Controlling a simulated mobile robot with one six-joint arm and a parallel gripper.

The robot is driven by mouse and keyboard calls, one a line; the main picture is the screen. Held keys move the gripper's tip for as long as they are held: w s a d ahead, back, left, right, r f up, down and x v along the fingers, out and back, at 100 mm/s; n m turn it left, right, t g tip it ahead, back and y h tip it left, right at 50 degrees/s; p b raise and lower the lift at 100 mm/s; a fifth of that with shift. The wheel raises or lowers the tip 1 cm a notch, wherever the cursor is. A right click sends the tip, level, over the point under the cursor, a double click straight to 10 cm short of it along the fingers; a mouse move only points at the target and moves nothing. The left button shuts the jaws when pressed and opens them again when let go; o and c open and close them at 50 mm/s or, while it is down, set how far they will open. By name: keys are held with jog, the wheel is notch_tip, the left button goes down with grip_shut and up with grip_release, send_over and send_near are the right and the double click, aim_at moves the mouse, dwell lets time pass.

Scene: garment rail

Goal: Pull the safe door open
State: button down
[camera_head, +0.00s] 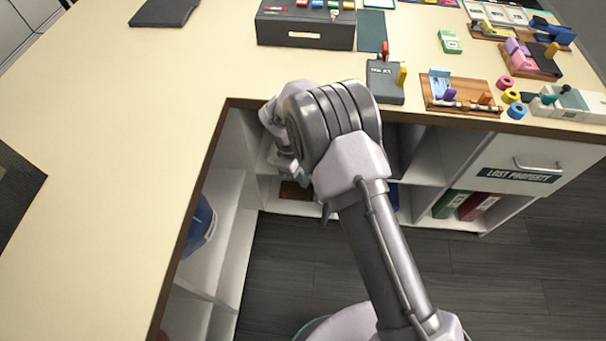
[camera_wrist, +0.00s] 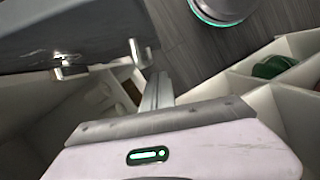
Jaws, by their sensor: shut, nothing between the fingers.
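The safe is most likely the dark grey body (camera_wrist: 75,30) filling the upper left of the wrist view. A metal fitting like a handle (camera_wrist: 138,53) stands out from its edge, with another small metal piece (camera_wrist: 68,70) to the left. I cannot tell whether the door is ajar. My gripper (camera_wrist: 156,85) is shut and empty. Its fingers point up in the wrist view, just below and right of the fitting; contact is unclear. In the head view my wrist is down at the shelves under the counter, with the fingertips hidden.
The counter (camera_head: 110,130) overhangs the shelves, its edge close to my arm. A dark box (camera_head: 305,27) and several small stationery items stand on top. At right are a drawer (camera_head: 540,160) labelled LOST PROPERTY and green and red binders (camera_head: 480,206). The dark floor (camera_head: 500,290) is clear.

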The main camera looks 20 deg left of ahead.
jog(key=d+f+b, duration=0.2)
jog(key=d+f, duration=0.1)
jog(key=d, duration=0.2)
jog(key=shift+s+f, duration=0.3)
jog(key=shift+f, duration=0.05)
